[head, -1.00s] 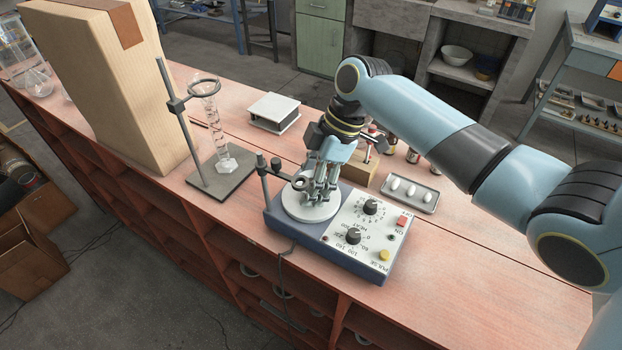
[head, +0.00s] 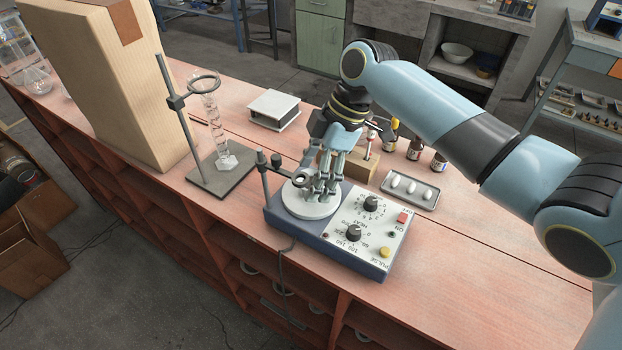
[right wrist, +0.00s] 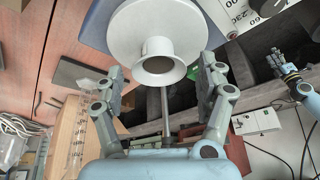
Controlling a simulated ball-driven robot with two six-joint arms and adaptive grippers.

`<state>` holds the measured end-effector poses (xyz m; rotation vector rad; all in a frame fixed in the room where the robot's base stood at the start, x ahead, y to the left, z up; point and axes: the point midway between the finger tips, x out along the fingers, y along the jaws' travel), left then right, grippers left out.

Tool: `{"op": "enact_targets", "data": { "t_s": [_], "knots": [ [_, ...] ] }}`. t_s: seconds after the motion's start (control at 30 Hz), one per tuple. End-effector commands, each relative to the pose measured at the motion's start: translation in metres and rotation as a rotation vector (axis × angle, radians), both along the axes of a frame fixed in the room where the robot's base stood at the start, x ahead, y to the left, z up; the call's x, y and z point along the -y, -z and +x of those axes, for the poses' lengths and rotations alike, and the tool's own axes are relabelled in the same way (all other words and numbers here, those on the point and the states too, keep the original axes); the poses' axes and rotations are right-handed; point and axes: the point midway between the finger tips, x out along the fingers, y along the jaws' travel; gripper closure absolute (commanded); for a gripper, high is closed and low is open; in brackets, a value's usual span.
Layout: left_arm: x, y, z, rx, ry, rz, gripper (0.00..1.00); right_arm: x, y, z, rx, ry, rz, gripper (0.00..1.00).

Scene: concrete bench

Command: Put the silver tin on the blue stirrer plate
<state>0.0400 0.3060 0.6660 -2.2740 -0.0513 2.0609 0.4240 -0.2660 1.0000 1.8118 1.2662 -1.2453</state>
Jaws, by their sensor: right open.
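The blue stirrer plate (head: 375,262) sits on the bench with its round white top (head: 310,212) to the left of its knobs. My right gripper (head: 318,192) is over that top, fingers down and apart. In the right wrist view, a pale round piece with a dark centre (right wrist: 160,72) is against the white disc (right wrist: 132,28), between the open fingers and apart from them. It may be the silver tin, but I cannot tell for sure. My left gripper (right wrist: 284,70) shows small at the right of the right wrist view.
A small post with a ring clamp (head: 265,180) stands close left of the white top. A retort stand (head: 222,185) with a glass cylinder is farther left. A wooden block (head: 360,165), a tray with white pieces (head: 410,189) and brown bottles (head: 414,148) are behind. The front right bench is clear.

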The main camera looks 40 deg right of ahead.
Motion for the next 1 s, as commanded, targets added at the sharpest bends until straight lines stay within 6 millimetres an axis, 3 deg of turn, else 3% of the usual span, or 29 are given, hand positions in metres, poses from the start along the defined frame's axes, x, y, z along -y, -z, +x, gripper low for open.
{"op": "enact_targets", "data": {
  "t_s": [0.3,0.5,1.0],
  "knots": [
    [-0.001,0.013,0.000,0.000,0.000,0.001,0.60,0.028,-0.064,-0.007,0.004,-0.002,-0.005,0.27],
    [-0.001,0.017,0.000,0.000,0.000,0.001,0.60,0.037,-0.089,-0.010,0.001,0.000,-0.003,0.27],
    [0.000,0.017,0.000,0.001,0.000,0.001,0.60,0.039,-0.095,-0.011,0.000,0.000,-0.001,0.27]
  ]
}}
